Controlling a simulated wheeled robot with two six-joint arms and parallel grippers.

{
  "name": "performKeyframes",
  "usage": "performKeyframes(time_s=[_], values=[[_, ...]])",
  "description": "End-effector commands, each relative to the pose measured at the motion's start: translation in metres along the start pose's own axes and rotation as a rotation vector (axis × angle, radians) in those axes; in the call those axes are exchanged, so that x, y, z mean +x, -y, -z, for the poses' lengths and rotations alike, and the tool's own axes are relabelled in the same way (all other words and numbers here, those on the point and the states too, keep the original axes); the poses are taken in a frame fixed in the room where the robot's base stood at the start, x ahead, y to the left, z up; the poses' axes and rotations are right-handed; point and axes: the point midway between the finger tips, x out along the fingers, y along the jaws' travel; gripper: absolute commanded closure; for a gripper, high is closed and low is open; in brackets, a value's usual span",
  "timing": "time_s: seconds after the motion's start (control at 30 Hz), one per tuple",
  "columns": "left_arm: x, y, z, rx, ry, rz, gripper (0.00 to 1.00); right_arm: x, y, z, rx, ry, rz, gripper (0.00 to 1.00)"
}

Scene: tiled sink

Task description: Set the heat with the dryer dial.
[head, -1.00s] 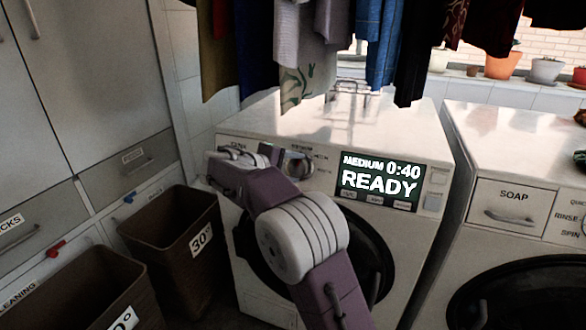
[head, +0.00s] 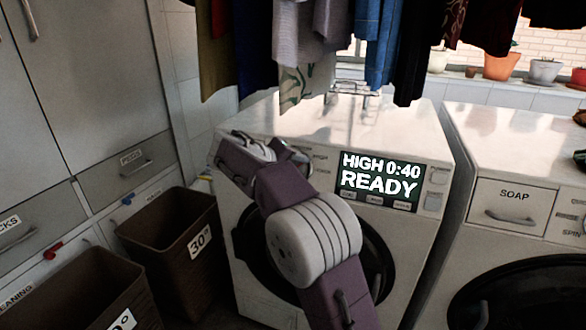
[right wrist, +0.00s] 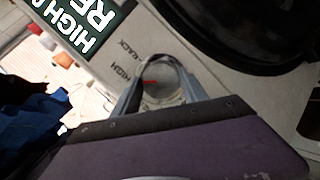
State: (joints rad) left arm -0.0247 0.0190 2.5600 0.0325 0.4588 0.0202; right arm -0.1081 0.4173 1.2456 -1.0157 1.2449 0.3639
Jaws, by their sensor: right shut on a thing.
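The dryer (head: 400,125) is the white machine in the middle of the head view. Its display (head: 381,178) reads HIGH 0:40 READY. In the right wrist view the round dial (right wrist: 162,82) has a red mark, with the words HIGH and RACK printed beside it. My right gripper (right wrist: 160,88) is shut on the dial, one finger on each side. In the head view my right gripper (head: 288,157) is at the dial, and my arm hides part of the panel and door. My left gripper is not in view.
Clothes (head: 320,40) hang above the dryer. A second machine with a SOAP drawer (head: 513,205) stands at right. Brown bins (head: 165,235) stand on the floor at left, before cabinets with drawers. Potted plants (head: 545,70) line the sill behind.

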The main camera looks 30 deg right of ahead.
Motion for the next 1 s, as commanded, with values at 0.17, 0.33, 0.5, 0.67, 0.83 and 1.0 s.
performKeyframes(time_s=[0.17,0.33,0.5,0.67,0.83,1.0], values=[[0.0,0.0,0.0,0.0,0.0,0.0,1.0,0.001,0.002,-0.001,-0.001,0.004,0.004,0.89],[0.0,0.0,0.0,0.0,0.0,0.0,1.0,0.001,0.002,-0.001,-0.001,0.004,0.004,0.46],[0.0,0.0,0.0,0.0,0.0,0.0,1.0,0.0,0.001,-0.001,-0.001,0.003,0.002,0.27],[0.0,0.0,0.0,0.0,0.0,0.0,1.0,0.0,0.001,-0.001,0.0,0.002,0.001,0.27],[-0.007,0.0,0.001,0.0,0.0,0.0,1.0,-0.018,-0.001,0.001,-0.001,-0.001,0.002,0.27],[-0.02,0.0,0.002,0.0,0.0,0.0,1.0,-0.058,-0.002,0.002,-0.002,-0.002,0.003,0.27]])
